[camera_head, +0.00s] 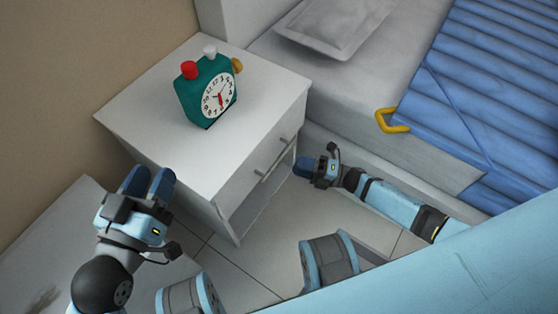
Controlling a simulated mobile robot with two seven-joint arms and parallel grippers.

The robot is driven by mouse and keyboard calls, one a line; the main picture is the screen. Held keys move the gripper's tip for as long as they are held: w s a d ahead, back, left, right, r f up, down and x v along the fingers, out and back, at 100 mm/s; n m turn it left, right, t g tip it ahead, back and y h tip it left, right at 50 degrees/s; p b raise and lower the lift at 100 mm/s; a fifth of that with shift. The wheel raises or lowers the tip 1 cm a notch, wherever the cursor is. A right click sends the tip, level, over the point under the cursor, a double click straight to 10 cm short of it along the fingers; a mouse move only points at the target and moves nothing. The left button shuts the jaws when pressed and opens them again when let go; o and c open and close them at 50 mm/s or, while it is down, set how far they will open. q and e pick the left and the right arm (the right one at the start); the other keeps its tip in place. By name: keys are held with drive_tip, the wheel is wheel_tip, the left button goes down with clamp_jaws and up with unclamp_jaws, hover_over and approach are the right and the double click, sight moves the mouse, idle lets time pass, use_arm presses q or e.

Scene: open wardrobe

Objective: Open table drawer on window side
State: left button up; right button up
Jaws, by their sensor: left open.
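The white bedside table (150,122) stands against the wall at left centre. Its drawer front (240,187) faces the lower right and looks closed, with a thin bar handle (274,162) on it. An open compartment shows below the drawer. My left gripper (148,182) is open and empty, left of the drawer front and near the table's left side. My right gripper (303,167) is just right of the handle, apart from it in the picture. Its fingers are seen at an angle that hides whether they are open.
A green alarm clock (207,92) stands on the table top. A bed with a grey mattress (400,60), a pillow (335,25) and a blue cover (480,90) is at the right. A yellow handle-like piece (391,122) lies at its edge. Tiled floor (235,262) shows in front of the table.

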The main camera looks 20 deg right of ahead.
sight(279, 159)
drive_tip(key=b+x, duration=0.1)
drive_tip(key=x, duration=0.5)
drive_tip(key=shift+w+a+r, duration=0.1)
drive_tip(key=shift+w+a, duration=0.1)
drive_tip(key=shift+a, duration=0.1)
use_arm(q)
wheel_tip(279, 159, down, 2)
drive_tip(key=shift+f+g, duration=0.1)
drive_tip(key=shift+g, duration=0.3)
use_arm(e)
clamp_jaws()
